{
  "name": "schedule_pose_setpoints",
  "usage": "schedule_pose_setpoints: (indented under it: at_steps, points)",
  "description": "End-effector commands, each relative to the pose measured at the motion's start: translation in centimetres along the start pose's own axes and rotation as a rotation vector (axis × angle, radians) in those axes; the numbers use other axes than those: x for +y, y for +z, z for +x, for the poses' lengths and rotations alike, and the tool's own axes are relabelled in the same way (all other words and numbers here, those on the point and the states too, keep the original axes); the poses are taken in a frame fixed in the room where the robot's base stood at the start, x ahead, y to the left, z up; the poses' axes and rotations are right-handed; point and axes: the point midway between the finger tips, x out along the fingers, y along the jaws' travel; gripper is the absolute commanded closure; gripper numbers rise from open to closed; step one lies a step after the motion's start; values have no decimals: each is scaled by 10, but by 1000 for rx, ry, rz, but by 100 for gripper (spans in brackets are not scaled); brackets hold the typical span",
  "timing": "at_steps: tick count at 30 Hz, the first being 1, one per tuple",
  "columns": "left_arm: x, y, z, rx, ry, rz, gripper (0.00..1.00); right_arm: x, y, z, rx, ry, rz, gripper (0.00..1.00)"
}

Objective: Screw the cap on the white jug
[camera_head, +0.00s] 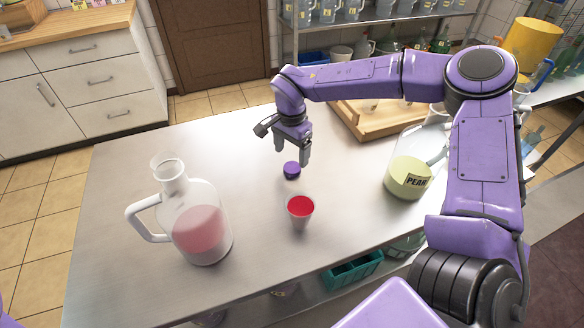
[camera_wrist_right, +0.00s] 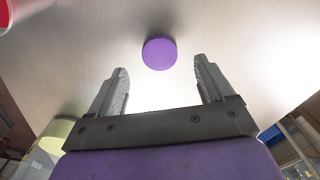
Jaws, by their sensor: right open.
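The white jug (camera_head: 206,222) is see-through with a handle on its left. It stands upright at the left of the steel table, holds pink liquid, and its neck is open. A purple cap (camera_head: 291,170) lies on the table right of the jug. It also shows in the right wrist view as a purple disc (camera_wrist_right: 159,52). My right gripper (camera_head: 294,160) is open and empty just above and behind the cap. In the wrist view the cap lies ahead of the gap between the fingertips (camera_wrist_right: 162,82). My left gripper is not in view.
A cup with red liquid (camera_head: 299,212) stands just in front of the cap. A jug labelled PEAR (camera_head: 408,178) stands to the right, near my right arm. A wooden tray (camera_head: 372,126) lies at the back.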

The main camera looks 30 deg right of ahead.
Motion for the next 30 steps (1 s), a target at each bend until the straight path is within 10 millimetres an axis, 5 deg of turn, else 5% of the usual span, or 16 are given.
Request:
schedule_pose_setpoints:
  at_steps: [5, 13, 24, 25, 30]
  points:
    - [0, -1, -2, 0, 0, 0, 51, 1, 1, 6, 0, 4, 1, 18]
    - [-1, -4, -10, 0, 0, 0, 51, 2, 4, 47, 0, 3, 0, 18]
    - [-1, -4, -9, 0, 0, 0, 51, 1, 4, 52, 0, 0, 0, 18]
    - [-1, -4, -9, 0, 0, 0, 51, 1, 4, 52, 0, 0, 0, 22]
    - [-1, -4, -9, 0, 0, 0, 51, 1, 4, 52, 0, 0, 0, 75]
